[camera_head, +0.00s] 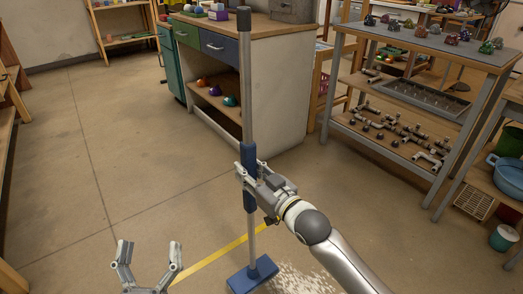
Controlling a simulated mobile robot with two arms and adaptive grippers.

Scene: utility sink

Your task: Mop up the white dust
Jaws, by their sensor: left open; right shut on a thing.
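A mop stands nearly upright, with a grey pole (245,80), a blue grip sleeve (249,190) and a flat blue head (253,274) at the floor. My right gripper (250,176) is shut on the mop at its blue sleeve. White dust (298,280) lies on the floor just right of the mop head, at the bottom edge, partly hidden by my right arm. My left gripper (148,262) is open and empty at the bottom left, apart from the mop.
A wooden cabinet with drawers (228,50) stands behind the mop. A grey shelf unit (432,62) with pipe fittings is at the right, beside a blue basin (508,174). A yellow line (213,259) crosses the floor. The floor at left is clear.

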